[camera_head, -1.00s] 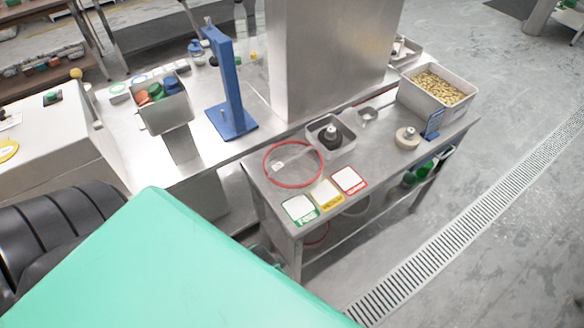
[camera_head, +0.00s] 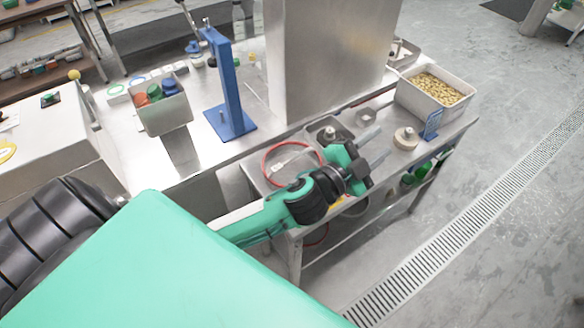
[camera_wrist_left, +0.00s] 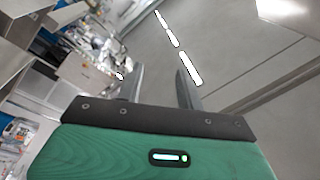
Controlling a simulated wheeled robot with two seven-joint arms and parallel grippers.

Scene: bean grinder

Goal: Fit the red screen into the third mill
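The red-rimmed round screen (camera_head: 265,163) lies flat on the steel side table, partly hidden by my left arm. A second red ring (camera_head: 318,238) shows below the tabletop. My left gripper (camera_head: 384,143) is above the table, to the right of the screen, with its fingers pointing right. It is open and empty; the left wrist view also shows the two fingers (camera_wrist_left: 160,75) apart with nothing between them. I cannot tell which machine is the third mill. My right gripper is not in view.
A tray of beans (camera_head: 436,95), a pale round disc (camera_head: 405,138) and a blue stand (camera_head: 433,123) are on the table's right. A tall steel column (camera_head: 325,60) and blue post (camera_head: 230,90) stand behind. A bin (camera_head: 165,115) holds coloured items.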

